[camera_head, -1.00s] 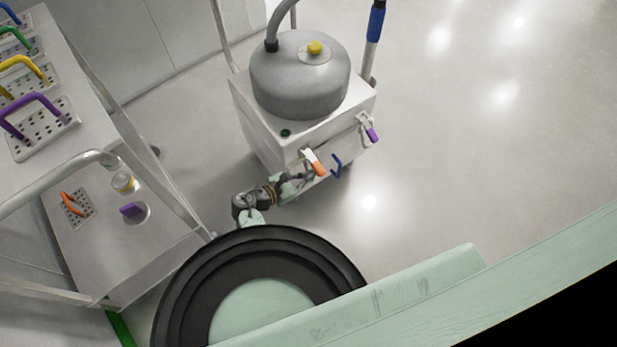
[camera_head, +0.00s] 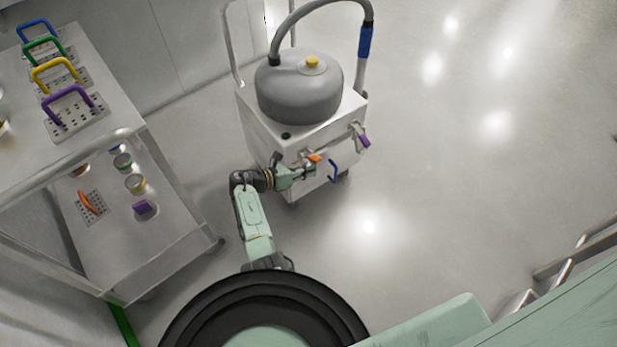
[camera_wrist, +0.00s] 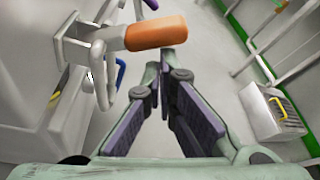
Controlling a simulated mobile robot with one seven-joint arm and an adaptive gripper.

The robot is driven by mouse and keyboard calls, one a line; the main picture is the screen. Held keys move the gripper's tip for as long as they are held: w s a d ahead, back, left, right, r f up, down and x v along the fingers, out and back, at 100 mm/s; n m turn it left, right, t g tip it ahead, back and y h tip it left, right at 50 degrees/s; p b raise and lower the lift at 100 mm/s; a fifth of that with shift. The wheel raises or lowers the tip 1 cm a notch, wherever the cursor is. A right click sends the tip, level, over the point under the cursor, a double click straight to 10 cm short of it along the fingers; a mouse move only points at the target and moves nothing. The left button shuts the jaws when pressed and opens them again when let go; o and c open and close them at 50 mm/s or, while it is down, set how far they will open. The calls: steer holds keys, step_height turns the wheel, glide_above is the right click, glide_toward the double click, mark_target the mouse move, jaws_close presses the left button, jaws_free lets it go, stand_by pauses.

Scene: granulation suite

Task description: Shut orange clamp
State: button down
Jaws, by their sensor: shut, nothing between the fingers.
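The orange clamp (camera_head: 314,158) is a lever with an orange grip on the front of the white wheeled machine (camera_head: 262,137). In the wrist view its orange handle (camera_wrist: 155,33) sticks out from a metal bracket (camera_wrist: 84,42) toward the right, just beyond my fingertips. My gripper (camera_head: 308,171) is at the machine's front, just below the orange handle in the head view. In the wrist view my gripper (camera_wrist: 163,68) has its fingertips close together, with nothing between them. I cannot tell whether the fingertips touch the handle.
A grey vessel (camera_head: 300,90) tops the machine. A steel cart (camera_head: 185,237) with coloured-handled plates stands at the left. Floor at the right is clear.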

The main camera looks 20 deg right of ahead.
mark_target(312, 158)
steer(key=r+n, duration=0.1)
steer(key=w+r+n+g+h, duration=0.1)
steer(key=n, duration=0.1)
steer(key=r+n+g, duration=0.1)
steer(key=shift+w+a+n+h, duration=0.15)
steer(key=shift+w+n+h, duration=0.15)
steer(key=shift+w+r, duration=0.1)
steer(key=shift+r, duration=0.1)
steer(key=shift+w+a+r, duration=0.1)
steer(key=shift+a, duration=0.1)
stand_by(0.6)
